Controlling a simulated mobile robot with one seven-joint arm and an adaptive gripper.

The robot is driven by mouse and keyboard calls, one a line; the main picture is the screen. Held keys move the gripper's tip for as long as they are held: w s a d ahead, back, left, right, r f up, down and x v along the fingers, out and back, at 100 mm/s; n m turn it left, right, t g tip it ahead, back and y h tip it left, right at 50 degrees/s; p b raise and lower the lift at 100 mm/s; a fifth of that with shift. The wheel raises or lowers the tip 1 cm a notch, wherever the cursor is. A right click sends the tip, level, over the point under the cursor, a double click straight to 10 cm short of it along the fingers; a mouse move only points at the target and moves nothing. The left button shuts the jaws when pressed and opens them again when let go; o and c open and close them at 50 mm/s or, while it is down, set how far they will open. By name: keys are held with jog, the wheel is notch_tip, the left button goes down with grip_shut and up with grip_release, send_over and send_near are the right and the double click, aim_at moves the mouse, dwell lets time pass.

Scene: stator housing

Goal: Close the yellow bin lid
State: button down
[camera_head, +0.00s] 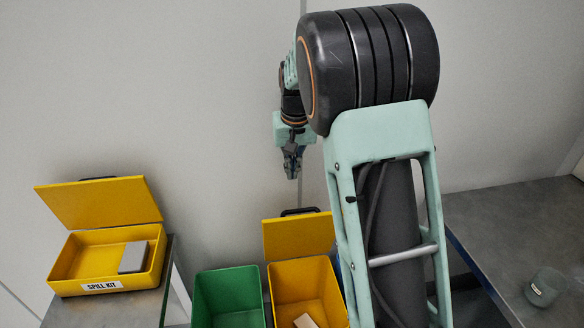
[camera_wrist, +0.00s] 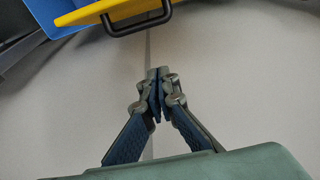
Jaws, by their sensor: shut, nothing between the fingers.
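In the head view, a yellow bin (camera_head: 277,284) stands in the lower middle. Its yellow lid (camera_head: 297,238) stands open and upright at the back, with a black handle on its top edge. A light block lies inside the bin. My gripper (camera_head: 291,173) hangs above and behind the lid, near the wall, apart from it. In the wrist view my gripper (camera_wrist: 156,72) is shut and empty. The lid's yellow edge (camera_wrist: 85,12) and its black handle (camera_wrist: 137,26) show at the top of the wrist view, beyond the fingertips.
A green open bin (camera_head: 229,296) stands left of the yellow bin. A yellow spill kit box (camera_head: 76,287) with a raised lid (camera_head: 100,202) and a grey block (camera_head: 133,257) sits on a table at left. A glass jar (camera_head: 545,287) stands on the right table (camera_head: 510,225).

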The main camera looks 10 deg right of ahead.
notch_tip(320, 180, down, 8)
jog(key=s, duration=0.2)
jog(key=shift+f, duration=0.25)
jog(key=shift+a+f, duration=0.1)
dwell(0.3)
